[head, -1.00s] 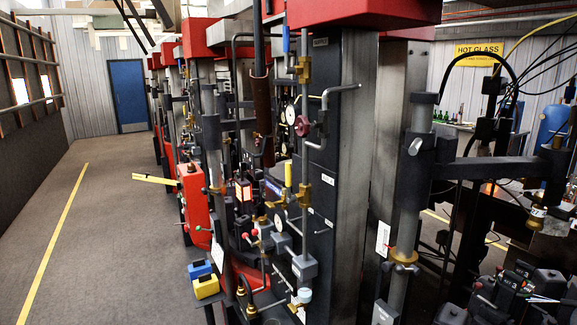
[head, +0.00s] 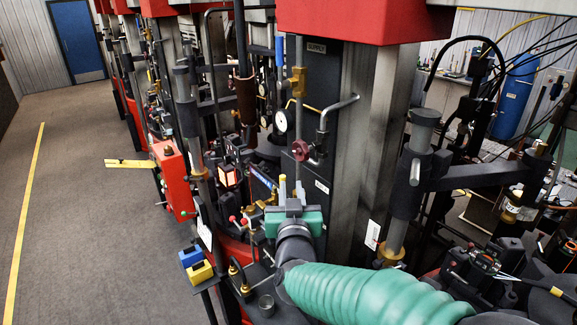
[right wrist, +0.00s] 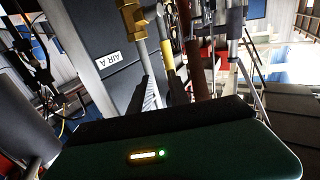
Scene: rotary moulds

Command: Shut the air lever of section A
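The air lever of section A has a yellow handle (head: 282,187); it stands upright just beyond my right gripper in the head view. In the right wrist view the yellow handle (right wrist: 166,58) is beside the grey pipe with a brass fitting, right of the "AIR A" label (right wrist: 110,60). My right gripper (head: 292,192) is at the front of the machine. In the right wrist view its fingers (right wrist: 163,95) reach towards the handle and look apart, with nothing clearly held. Its green body hides the lever's lower part and valve. My left gripper is not in view.
A grey pipe with a red handwheel (head: 301,150) and gauges (head: 284,121) are close above the gripper. A blue and yellow box pair (head: 196,264) stands at lower left. The floor (head: 85,200) on the left is clear.

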